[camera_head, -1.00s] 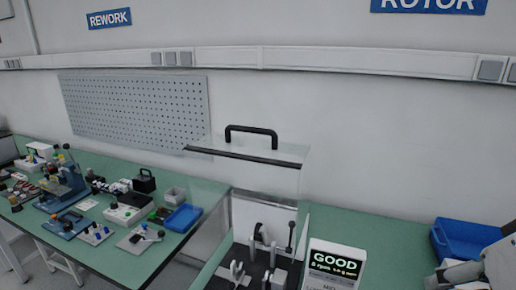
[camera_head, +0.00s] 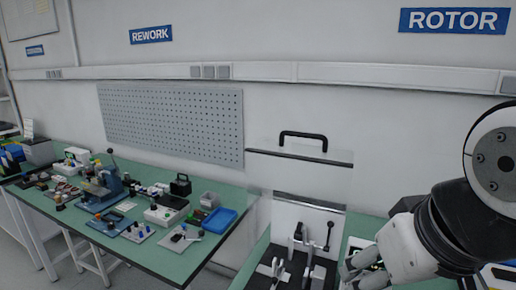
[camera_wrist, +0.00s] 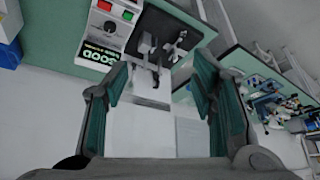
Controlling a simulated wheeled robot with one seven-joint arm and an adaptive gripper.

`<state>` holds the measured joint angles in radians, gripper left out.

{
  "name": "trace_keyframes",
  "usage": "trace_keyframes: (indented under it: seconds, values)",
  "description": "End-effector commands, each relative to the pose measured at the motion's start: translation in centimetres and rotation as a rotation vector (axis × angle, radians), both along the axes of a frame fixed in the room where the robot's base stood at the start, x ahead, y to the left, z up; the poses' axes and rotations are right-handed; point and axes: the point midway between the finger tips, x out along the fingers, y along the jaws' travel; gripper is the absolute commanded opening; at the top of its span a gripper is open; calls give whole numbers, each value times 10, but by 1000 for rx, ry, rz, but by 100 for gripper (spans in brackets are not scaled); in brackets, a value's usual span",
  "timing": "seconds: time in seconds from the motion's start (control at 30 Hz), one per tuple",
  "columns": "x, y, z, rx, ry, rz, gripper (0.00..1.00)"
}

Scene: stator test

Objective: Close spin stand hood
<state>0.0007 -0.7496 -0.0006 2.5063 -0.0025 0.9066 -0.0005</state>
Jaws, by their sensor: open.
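The spin stand hood (camera_head: 300,175) is a clear panel with a dark top edge and a black bar handle (camera_head: 302,140). It stands raised at the back of the spin stand (camera_head: 265,270), whose dark bed and metal fixtures are uncovered. My gripper (camera_head: 362,265) is at the lower right in the head view, right of the fixtures and well below the handle, in front of the display. In the wrist view my gripper (camera_wrist: 160,80) has its two fingers wide apart with nothing held. The hood's handle cannot be made out in the wrist view.
The stand's display box (camera_wrist: 100,50) reads GOOD beside red and green buttons. A green bench (camera_head: 150,245) at the left carries a blue tray (camera_head: 219,221) and several small tools. A pegboard (camera_head: 170,122) hangs on the wall. Space above the handle is clear.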

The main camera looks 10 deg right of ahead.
Motion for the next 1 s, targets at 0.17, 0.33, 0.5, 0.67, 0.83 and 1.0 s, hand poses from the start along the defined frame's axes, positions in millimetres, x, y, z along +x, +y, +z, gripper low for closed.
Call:
trace_keyframes:
  seconds: [0.17, 0.33, 0.5, 0.67, 0.83, 1.0]
  values:
    - [14, 0, 15, -2, 2, -11, 9]
    - [66, -2, 65, -13, 6, -66, 0]
    - [134, -2, 119, -25, 5, -148, 0]
    - [198, 2, 159, -32, -6, -235, 0]
    - [264, 9, 189, -33, -27, -339, 0]
    - [318, 16, 205, -28, -51, -440, 0]
